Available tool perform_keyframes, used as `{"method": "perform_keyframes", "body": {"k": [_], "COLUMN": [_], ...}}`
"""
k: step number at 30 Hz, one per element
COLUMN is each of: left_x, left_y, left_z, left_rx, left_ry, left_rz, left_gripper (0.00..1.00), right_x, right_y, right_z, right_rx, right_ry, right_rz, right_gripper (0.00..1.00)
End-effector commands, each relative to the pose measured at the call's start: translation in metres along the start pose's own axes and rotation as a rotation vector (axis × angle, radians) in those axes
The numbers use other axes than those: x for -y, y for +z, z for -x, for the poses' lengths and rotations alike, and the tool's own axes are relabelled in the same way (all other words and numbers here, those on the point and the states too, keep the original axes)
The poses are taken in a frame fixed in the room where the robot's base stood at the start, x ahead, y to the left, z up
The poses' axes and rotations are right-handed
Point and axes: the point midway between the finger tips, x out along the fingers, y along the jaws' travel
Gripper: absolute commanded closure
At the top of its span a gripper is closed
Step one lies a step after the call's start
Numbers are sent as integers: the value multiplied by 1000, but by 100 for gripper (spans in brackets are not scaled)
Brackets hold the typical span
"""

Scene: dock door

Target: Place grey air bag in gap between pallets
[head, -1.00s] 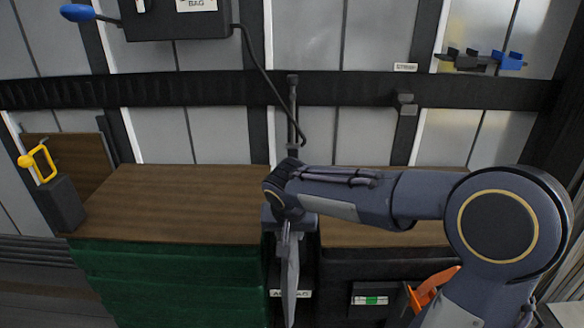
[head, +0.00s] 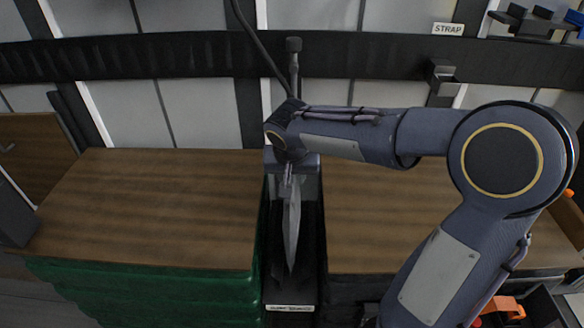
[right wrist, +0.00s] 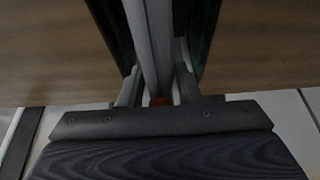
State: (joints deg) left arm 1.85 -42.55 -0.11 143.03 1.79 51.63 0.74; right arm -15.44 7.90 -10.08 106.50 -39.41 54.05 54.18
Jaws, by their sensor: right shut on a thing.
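The grey air bag (head: 292,235) hangs flat and edge-on in the gap between two pallet loads. The left load has a brown top (head: 160,200) and green sides. The right load has a brown top (head: 390,215) and dark sides. My right gripper (head: 289,172) is above the gap's back part, shut on the bag's upper end. In the right wrist view the bag (right wrist: 150,45) runs between the gripper's fingers (right wrist: 158,88), with a load edge on each side. How deep the bag's lower edge sits is hard to tell. My left gripper is not in view.
A dark rail (head: 180,60) crosses the back wall, with a STRAP label (head: 447,29) at its upper edge. A thin upright post (head: 294,65) and a dark hose (head: 255,40) stand behind my gripper. A label (head: 289,308) shows at the gap's front.

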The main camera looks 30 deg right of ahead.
Motion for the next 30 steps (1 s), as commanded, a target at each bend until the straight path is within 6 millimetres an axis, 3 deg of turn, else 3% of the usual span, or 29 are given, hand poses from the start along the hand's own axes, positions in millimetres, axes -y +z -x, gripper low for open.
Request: {"method": "perform_keyframes", "body": {"k": [18, 30], "left_x": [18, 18], "left_y": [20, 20], "left_z": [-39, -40], "left_rx": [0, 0], "left_ry": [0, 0], "left_rz": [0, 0], "left_gripper": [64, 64], "right_x": [0, 0], "right_y": [23, 24], "right_z": [-57, -59], "right_rx": [0, -1], "right_ry": [0, 0], "right_rz": [1, 0], "right_gripper": [100, 100]}}
